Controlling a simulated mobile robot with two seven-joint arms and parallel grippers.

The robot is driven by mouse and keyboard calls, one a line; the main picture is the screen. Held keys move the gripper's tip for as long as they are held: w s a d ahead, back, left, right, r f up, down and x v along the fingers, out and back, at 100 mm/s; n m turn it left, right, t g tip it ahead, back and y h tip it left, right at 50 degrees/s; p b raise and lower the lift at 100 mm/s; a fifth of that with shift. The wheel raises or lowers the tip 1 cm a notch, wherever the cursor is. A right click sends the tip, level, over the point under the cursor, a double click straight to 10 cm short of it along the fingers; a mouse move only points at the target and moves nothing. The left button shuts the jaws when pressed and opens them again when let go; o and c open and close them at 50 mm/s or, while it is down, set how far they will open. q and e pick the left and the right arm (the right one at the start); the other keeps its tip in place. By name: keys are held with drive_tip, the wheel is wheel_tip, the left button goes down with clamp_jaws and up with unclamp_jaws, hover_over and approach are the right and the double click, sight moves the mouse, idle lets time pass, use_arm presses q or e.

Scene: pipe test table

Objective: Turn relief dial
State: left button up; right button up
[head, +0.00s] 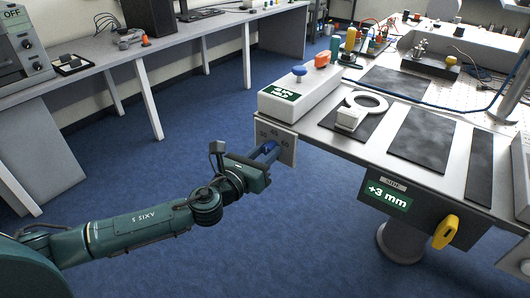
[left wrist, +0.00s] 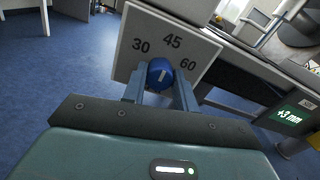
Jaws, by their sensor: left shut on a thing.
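The relief dial is a blue round knob (left wrist: 160,74) on a light square plate (left wrist: 160,42) marked 30, 45 and 60. A white line on the knob points up, close to the 45 and leaning slightly right. In the head view the plate (head: 289,150) is on the left end of the table, below a white box with a green label (head: 283,93). My left gripper (left wrist: 160,88) is shut on the blue knob, one finger on each side. In the head view the left gripper (head: 262,158) reaches the plate from the left and partly hides the knob. My right gripper is not in view.
The pipe test table (head: 315,133) holds dark mats, a white ring-shaped part (head: 366,101) and coloured knobs. A +3 mm label (head: 388,195) and a yellow handle (head: 445,231) are on its front. Blue floor lies open left of the table.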

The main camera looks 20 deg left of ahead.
use_arm(q)
drive_tip(key=shift+c, duration=0.7)
drive_tip(key=shift+n, duration=0.3)
drive_tip(key=n, duration=0.4)
drive_tip(key=shift+p, duration=0.35)
drive_tip(key=n+p, duration=0.1)
drive_tip(key=n, duration=0.3)
drive_tip(key=shift+n, duration=1.2)
drive_tip(key=shift+n+p, duration=0.3)
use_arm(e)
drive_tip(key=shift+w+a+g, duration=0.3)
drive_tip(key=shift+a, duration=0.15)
use_arm(q)
drive_tip(key=shift+n, duration=0.3)
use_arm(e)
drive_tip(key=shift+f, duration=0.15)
